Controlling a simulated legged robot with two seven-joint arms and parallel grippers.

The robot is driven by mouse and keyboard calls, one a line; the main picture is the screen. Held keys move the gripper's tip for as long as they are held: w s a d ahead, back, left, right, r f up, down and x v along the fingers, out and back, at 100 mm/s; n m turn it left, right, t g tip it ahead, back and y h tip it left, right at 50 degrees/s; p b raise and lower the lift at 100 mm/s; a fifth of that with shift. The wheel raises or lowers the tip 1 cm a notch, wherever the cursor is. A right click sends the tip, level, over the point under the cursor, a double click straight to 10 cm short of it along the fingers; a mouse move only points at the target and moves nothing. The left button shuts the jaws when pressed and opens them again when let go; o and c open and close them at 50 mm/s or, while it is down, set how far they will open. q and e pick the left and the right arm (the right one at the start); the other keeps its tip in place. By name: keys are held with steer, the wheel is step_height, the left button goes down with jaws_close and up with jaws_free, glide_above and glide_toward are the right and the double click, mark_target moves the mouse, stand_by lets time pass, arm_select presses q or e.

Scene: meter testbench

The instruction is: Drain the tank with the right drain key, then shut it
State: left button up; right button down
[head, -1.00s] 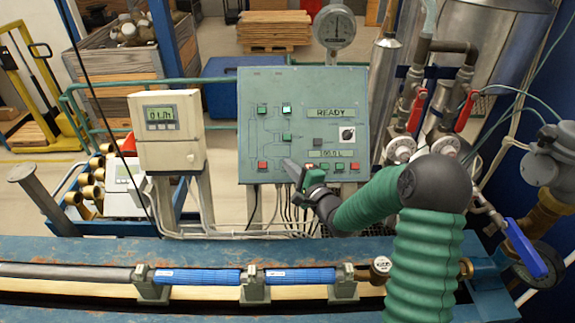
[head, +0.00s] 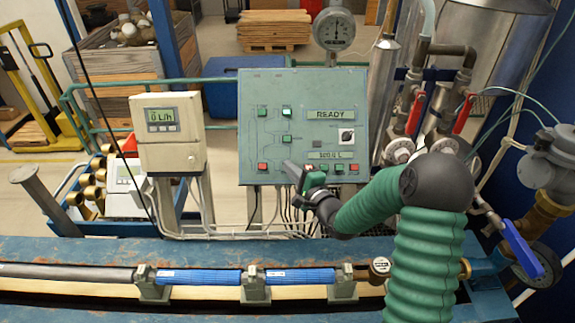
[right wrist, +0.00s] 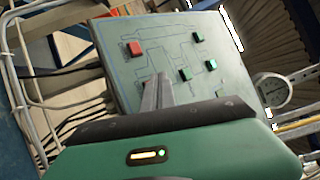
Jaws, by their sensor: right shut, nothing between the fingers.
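The green-grey control panel (head: 250,90) stands upright past the bench, with green and red keys on its face. A red key (head: 262,166) sits at its lower left; it also shows in the right wrist view (right wrist: 135,48). Another red key (head: 354,166) is at the lower right. Key labels are too small to read. My right gripper (head: 288,165) is shut and empty, its fingertips at the panel's lower middle, right of the lower-left red key. The fingers may hide a key; contact is unclear. The fingers also show in the wrist view (right wrist: 157,92). My left gripper is out of view.
A READY display (head: 330,114) and a litre display (head: 331,155) are on the panel. A flow meter box (head: 168,145) reads about 0 L/h. Red-handled valves (head: 464,112) and a blue lever (head: 523,248) stand right. Blue pipe (head: 200,277) crosses the bench.

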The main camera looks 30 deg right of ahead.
steer(key=s+a+r+p, duration=0.2)
steer(key=s+r+p, duration=0.1)
steer(key=shift+s+r, duration=0.1)
steer(key=shift+r, duration=0.1)
stand_by(0.3)
steer(key=shift+p, duration=0.3)
steer(key=shift+s+a+r+p, duration=0.25)
steer(key=shift+s+r+p, duration=0.2)
steer(key=shift+p, duration=0.05)
stand_by(1.1)
